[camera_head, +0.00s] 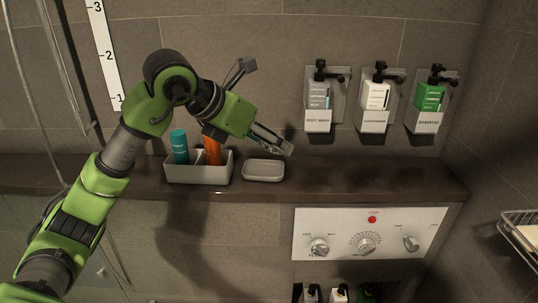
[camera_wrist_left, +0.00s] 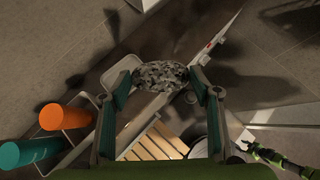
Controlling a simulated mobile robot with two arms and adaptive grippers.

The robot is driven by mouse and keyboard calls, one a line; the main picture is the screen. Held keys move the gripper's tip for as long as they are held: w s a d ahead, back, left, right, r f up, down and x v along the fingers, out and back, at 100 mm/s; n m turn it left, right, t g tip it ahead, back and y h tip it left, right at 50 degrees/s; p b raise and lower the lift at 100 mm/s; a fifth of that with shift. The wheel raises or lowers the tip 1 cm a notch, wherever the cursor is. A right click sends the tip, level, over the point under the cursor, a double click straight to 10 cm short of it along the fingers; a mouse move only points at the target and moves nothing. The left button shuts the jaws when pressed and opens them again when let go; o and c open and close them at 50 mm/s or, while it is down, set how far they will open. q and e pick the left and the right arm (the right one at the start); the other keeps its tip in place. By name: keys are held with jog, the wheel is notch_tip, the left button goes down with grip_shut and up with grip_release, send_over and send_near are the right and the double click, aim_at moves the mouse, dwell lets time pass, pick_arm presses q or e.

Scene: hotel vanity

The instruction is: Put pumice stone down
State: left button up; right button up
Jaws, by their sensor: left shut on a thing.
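The pumice stone (camera_wrist_left: 160,74), a grey speckled oval, sits between the fingertips of my left gripper (camera_wrist_left: 162,82) in the left wrist view. The left gripper is shut on it. In the head view my left gripper (camera_head: 283,149) is in the air above the ledge, just above and to the right of an empty-looking pale dish (camera_head: 263,179). The stone cannot be made out clearly there. My right gripper (camera_wrist_left: 250,147) shows small at the lower right of the left wrist view; its fingers are too small to read. It is not in the head view.
A grey caddy (camera_head: 198,181) with a teal bottle (camera_head: 180,147) and an orange bottle (camera_head: 212,151) stands left of the dish. The dark ledge (camera_head: 370,182) is clear to the right. Wall dispensers (camera_head: 374,95) hang above it; a control panel (camera_head: 370,232) is below.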

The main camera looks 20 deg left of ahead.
pick_arm(q)
jog(key=w, duration=0.1)
jog(key=w+f+p, duration=0.1)
jog(key=w, duration=0.1)
jog(key=w+a, duration=0.1)
jog(key=shift+w+a+f, duration=0.1)
jog(key=shift+w+f, duration=0.15)
jog(key=shift+f, duration=0.1)
jog(key=w+f, duration=0.1)
jog(key=w+f+p, duration=0.1)
jog(key=f, duration=0.1)
jog(key=w+a+f, duration=0.1)
jog(key=w+f, duration=0.1)
jog(key=shift+f+p, duration=0.15)
jog(key=shift+p, duration=0.2)
jog(key=f+p, duration=0.2)
jog(key=f, duration=0.1)
jog(key=shift+w+f, duration=0.3)
jog(key=shift+w, duration=0.05)
jog(key=shift+a+f, duration=0.1)
jog(key=shift+f, duration=0.05)
jog(key=shift+f, duration=0.1)
jog(key=shift+f+b, duration=0.15)
jog(key=shift+b, duration=0.2)
jog(key=o, duration=1.1)
